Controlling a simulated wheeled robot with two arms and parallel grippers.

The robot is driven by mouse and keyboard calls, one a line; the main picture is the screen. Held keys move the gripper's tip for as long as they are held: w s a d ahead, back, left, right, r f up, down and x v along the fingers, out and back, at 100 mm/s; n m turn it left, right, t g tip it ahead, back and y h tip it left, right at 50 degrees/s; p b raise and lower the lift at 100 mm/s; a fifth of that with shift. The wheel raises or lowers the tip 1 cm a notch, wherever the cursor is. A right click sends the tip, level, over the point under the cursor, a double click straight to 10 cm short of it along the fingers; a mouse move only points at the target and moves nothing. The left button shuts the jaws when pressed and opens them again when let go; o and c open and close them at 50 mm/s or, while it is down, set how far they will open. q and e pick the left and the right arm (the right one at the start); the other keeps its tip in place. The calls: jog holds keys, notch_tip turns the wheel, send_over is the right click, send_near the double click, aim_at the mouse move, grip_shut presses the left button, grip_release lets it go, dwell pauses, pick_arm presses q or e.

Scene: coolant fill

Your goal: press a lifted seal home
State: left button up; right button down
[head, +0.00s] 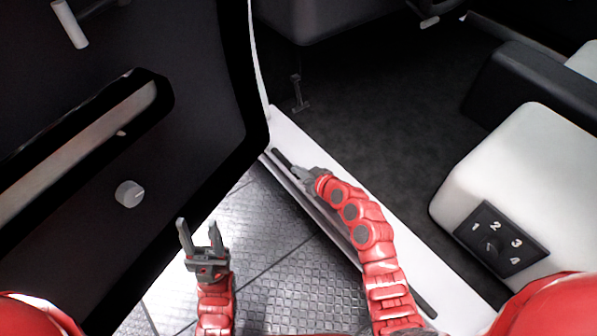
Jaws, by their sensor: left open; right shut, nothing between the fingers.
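A dark seal strip (426,304) runs along the pale door sill (392,238). Its near end shows at lower right, and a dark stretch shows at the far end beside my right gripper. My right arm hides much of its middle. My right gripper (284,164) is shut and empty, low over the sill at the strip's far part. I cannot tell whether it touches the strip, or which part of the strip is lifted. My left gripper (198,229) is open and empty, fingers pointing up the picture, between the door and the sill over the floor.
The open black door (190,100) with a round knob (130,194) fills the left side. A white seat (500,150) with a numbered dial panel (494,240) stands at right. A pedal (298,95) stands on the dark cabin floor (380,110). Metal tread plate floor (290,285) lies below.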

jog(key=shift+s+d+f, duration=0.1)
jog(key=shift+s+f, duration=0.05)
jog(key=shift+f, duration=0.1)
jog(key=shift+r+p, duration=0.3)
jog(key=shift+r, duration=0.5)
notch_tip(320, 180, up, 5)
jog(key=p, duration=0.3)
jog(key=shift+f, duration=0.1)
jog(key=s+d+r, duration=0.1)
jog(key=s+d, duration=0.4)
jog(key=s, duration=0.2)
jog(key=shift+s+d+r+p, duration=0.15)
jog(key=shift+s+d+p, duration=0.2)
jog(key=shift+s+p, duration=0.1)
jog(key=shift+w, duration=0.1)
